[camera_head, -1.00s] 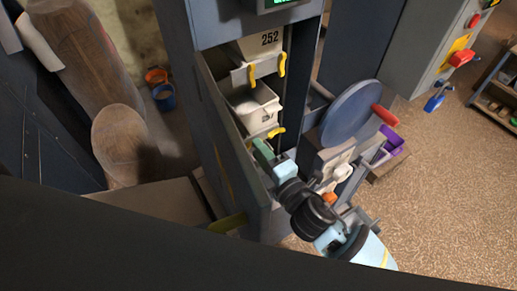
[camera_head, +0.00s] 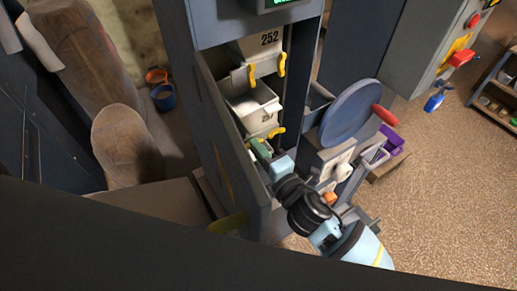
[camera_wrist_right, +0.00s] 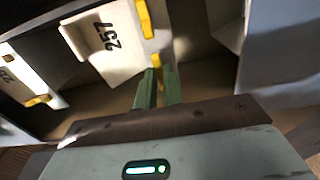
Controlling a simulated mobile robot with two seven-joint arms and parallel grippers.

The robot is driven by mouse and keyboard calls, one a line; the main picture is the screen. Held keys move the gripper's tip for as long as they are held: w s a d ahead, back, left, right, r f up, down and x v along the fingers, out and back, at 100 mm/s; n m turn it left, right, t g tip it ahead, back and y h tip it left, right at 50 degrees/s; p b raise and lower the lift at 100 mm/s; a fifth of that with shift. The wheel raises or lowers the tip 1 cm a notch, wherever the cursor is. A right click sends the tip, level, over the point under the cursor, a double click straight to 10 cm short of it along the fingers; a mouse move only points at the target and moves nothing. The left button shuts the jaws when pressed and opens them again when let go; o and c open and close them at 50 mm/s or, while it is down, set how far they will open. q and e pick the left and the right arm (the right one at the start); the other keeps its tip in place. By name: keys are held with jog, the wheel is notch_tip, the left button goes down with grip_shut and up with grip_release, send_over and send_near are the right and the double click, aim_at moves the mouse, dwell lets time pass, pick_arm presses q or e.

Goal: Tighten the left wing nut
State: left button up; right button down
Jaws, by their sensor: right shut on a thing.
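My right gripper (camera_head: 262,150) reaches into the open elevator casing from the lower right. In the right wrist view its green fingers (camera_wrist_right: 158,90) are closed around a yellow wing nut (camera_wrist_right: 157,62), mostly hidden between the tips. This wing nut is beside a cream bucket (camera_wrist_right: 105,42) marked 257. Another yellow wing nut (camera_wrist_right: 145,18) shows farther up. In the head view the middle bucket (camera_head: 254,107) sits tilted above my gripper, with a yellow wing nut (camera_head: 277,132) at its right. My left gripper is out of view.
The upper bucket (camera_head: 262,45) is marked 252 and has yellow wing nuts on both sides. The open casing door (camera_head: 232,150) stands close left of my right arm. A blue disc wheel (camera_head: 350,112) with a red handle (camera_head: 385,115) is to the right.

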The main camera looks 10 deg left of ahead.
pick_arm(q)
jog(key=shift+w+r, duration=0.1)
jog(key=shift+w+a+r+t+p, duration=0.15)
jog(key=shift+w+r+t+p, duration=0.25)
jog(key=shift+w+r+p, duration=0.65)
pick_arm(e)
jog(key=m, duration=1.7)
jog(key=shift+m, duration=0.3)
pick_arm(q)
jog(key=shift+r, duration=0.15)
pick_arm(e)
jog(key=c, duration=1.5)
grip_release()
